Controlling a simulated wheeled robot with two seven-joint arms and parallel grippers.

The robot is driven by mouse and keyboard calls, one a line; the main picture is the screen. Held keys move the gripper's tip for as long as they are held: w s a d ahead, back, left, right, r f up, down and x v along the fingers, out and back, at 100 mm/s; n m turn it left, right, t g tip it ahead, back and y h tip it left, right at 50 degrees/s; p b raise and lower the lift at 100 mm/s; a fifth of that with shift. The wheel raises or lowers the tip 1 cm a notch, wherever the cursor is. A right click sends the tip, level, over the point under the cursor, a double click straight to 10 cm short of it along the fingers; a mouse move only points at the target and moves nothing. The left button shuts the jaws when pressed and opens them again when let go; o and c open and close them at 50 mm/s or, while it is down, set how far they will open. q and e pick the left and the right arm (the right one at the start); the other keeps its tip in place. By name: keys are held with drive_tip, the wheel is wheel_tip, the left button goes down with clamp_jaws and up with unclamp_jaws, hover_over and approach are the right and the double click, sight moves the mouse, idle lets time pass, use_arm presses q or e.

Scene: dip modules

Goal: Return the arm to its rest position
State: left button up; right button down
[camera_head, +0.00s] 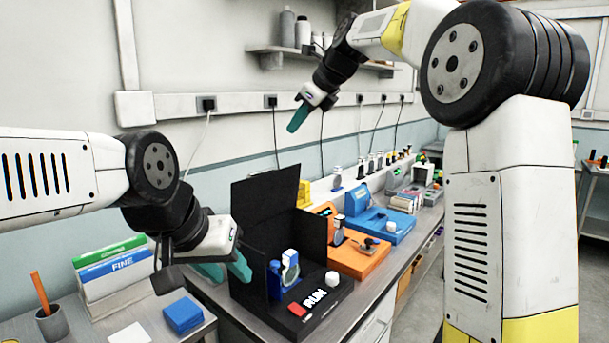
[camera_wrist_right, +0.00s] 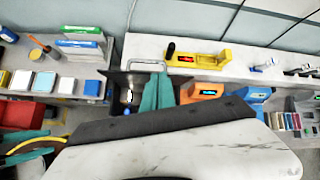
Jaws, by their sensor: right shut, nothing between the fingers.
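My right gripper (camera_head: 296,122) is raised high in front of the wall in the head view, well above the bench. Its teal fingers are together and empty; they also show in the right wrist view (camera_wrist_right: 158,92), over the bench far below. My left gripper (camera_head: 234,277) hangs low at the left, with its two teal fingers apart. It is beside the left edge of a black module (camera_head: 330,290) with an upright black back panel. I cannot tell whether it touches that module. Nothing shows between its fingers.
The bench holds an orange module (camera_head: 365,262), a blue module (camera_head: 392,226) and a yellow unit (camera_wrist_right: 200,60). White and green boxes (camera_head: 115,275), a pencil cup (camera_head: 52,322) and a blue box (camera_head: 183,314) stand at the left. A wall shelf (camera_head: 270,56) is near my right arm.

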drive_tip(key=s+d+f+n, duration=0.2)
drive_tip(key=s+d+n, duration=0.3)
drive_tip(key=s+d, duration=0.25)
drive_tip(key=s+d+f+n+h, duration=0.2)
drive_tip(key=s+d+f+n, duration=0.3)
drive_tip(key=s+f+n, duration=0.3)
drive_tip(key=s+d+f+n+h, duration=0.2)
drive_tip(key=s+d+f+n, duration=0.4)
drive_tip(key=s, duration=1)
wheel_tip(320, 180, down, 4)
drive_tip(key=n, duration=0.3)
drive_tip(key=shift+s+d+f+n, duration=0.15)
drive_tip(key=shift+s+d+n, duration=0.05)
drive_tip(key=shift+d+n, duration=0.1)
